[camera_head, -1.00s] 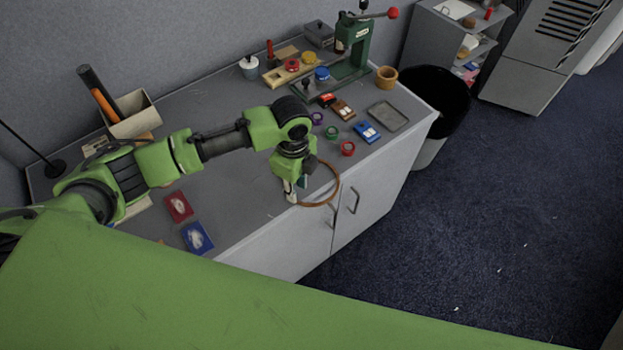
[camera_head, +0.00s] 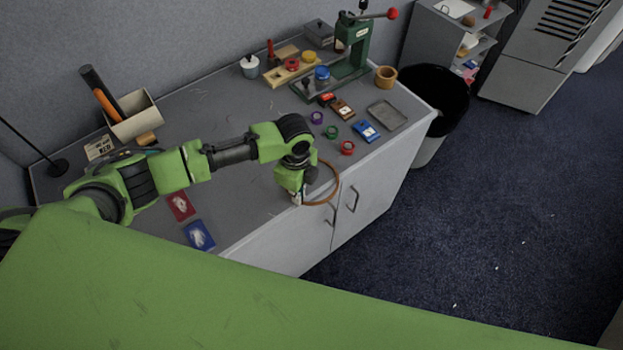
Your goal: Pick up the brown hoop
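The brown hoop (camera_head: 337,185) shows as a thin ring near the front edge of the grey table, with its lower right side seen against the cabinet doors. My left gripper (camera_head: 298,198) points down at the hoop's left side. My green wrist covers that part of the hoop. The fingertips are small and close to the hoop's lower left end. I cannot tell whether they are apart or closed on it. My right gripper is not in view.
Red (camera_head: 180,205) and blue (camera_head: 199,236) cards lie left of the gripper. Small coloured rings, including a red one (camera_head: 347,148), and a grey tray (camera_head: 387,115) lie to the right. A green press (camera_head: 352,50) stands behind. The table's middle is mostly clear.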

